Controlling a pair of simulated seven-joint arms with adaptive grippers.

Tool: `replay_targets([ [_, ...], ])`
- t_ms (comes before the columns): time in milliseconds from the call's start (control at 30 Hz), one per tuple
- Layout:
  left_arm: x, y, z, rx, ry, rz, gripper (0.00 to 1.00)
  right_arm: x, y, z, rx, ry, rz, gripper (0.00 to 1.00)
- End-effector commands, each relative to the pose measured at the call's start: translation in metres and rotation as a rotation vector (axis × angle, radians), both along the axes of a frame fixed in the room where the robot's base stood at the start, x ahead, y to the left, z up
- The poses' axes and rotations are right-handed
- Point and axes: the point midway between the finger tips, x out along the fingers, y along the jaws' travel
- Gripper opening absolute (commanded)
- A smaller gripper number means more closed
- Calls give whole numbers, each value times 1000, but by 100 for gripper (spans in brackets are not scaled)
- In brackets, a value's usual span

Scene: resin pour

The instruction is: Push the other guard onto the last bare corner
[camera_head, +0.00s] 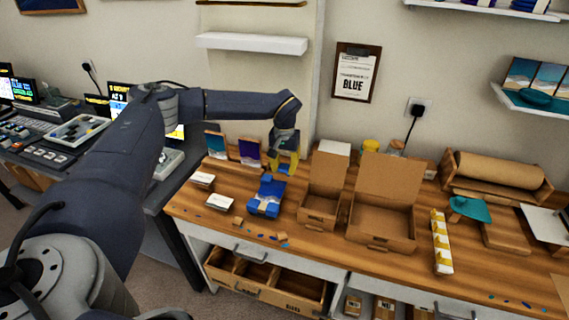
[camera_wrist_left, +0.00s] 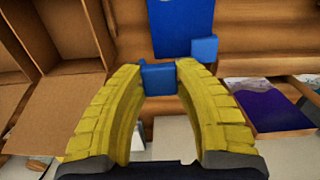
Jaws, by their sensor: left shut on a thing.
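A blue panel (camera_head: 266,193) with blue guards on several corners lies on the wooden bench, below my left gripper (camera_head: 285,168) in the head view. In the left wrist view, my left gripper (camera_wrist_left: 159,82) is shut on a small blue guard (camera_wrist_left: 158,80) between its yellow fingertips. Part of the blue panel (camera_wrist_left: 178,24) shows at the top of that view, with a corner guard (camera_wrist_left: 205,48) at its near right corner. The held guard looks apart from the panel. My right gripper is in neither view.
Open cardboard boxes (camera_head: 384,205) stand right of the panel. Small white cards (camera_head: 219,204) lie to its left. A purple picture (camera_head: 250,152) leans behind. A white strip with yellow pieces (camera_head: 441,242) lies farther right. Scraps lie along the bench's front edge.

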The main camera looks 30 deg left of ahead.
Motion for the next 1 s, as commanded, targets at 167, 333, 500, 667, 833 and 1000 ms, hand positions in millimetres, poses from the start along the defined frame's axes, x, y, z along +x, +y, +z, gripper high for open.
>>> replay_targets([
  [167, 0, 0, -16, 0, 1, 2, 20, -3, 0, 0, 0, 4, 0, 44],
  [333, 0, 0, -28, 0, 1, 1, 20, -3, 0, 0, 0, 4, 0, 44],
  [500, 0, 0, -37, 0, 1, 2, 20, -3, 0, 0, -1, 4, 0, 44],
  [667, 0, 0, -42, 0, 0, 2, 20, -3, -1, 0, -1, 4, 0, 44],
  [833, 0, 0, -44, 0, 0, 2, 20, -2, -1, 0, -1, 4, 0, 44],
  [1000, 0, 0, -44, 0, 0, 2, 20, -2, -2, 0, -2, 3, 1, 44],
])
